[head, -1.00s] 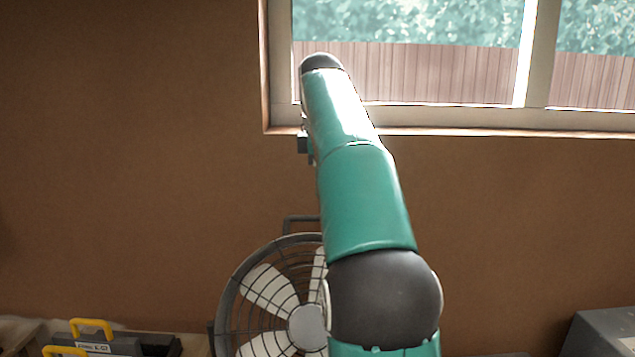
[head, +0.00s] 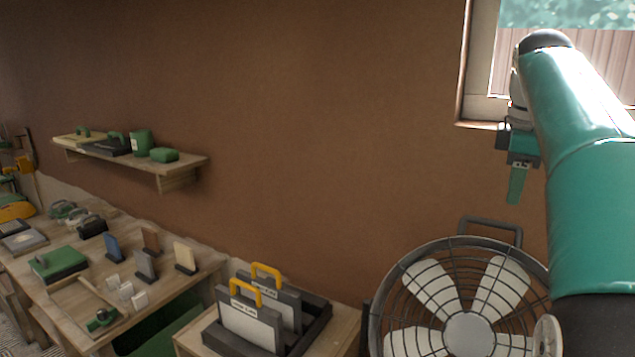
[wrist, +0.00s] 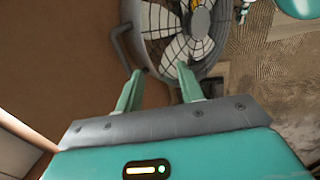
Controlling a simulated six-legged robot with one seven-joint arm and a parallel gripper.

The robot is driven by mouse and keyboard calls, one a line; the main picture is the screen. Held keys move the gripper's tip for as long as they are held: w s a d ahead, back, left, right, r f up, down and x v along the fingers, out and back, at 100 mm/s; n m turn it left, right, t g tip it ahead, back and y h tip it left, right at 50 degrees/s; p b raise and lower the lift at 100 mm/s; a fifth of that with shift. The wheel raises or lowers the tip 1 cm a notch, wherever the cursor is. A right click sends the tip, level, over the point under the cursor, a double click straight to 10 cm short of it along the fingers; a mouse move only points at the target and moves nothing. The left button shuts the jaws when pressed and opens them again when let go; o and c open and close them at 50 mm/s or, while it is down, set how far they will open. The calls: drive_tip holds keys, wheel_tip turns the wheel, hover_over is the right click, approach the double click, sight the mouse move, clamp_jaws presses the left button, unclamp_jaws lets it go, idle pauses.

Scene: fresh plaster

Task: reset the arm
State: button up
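My gripper (wrist: 160,72) shows in the wrist view with its two green fingers apart and nothing held between them. The dark floor fan lies beyond the fingertips there. In the head view my gripper (head: 517,184) hangs downward from the end of my teal arm, at the right, in front of the brown wall. It is seen side-on there, above the fan and just below the window sill. The arm reaches out and up toward the window, and part of it is cut off by the right edge.
A caged fan (head: 468,325) stands below the gripper. A window (head: 482,60) is at upper right. At left are a wall shelf (head: 185,165), a workbench (head: 212,262) with several small items, and a dark tray (head: 322,322) holding yellow-handled panels.

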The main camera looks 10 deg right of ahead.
drive_tip(key=s+a+f+m+t, duration=0.1)
drive_tip(key=s+a+f+m, duration=0.25)
drive_tip(key=a, duration=0.45)
drive_tip(key=s+a+f+m+t, duration=0.1)
drive_tip(key=s+a+f+m, duration=0.15)
drive_tip(key=a+f, duration=0.4)
drive_tip(key=s+a+f+m, duration=0.2)
drive_tip(key=s+a+f, duration=0.3)
drive_tip(key=f, duration=0.3)
drive_tip(key=s+a+f+m+t+y, duration=0.1)
drive_tip(key=s+a+f+m, duration=0.1)
drive_tip(key=s+a+f, duration=0.3)
wheel_tip(320, 180, down, 3)
drive_tip(key=shift+s+a+r+t, duration=0.1)
drive_tip(key=shift+s+a+t, duration=0.25)
drive_tip(key=shift+s, duration=0.8)
drive_tip(key=shift+s, duration=0.1)
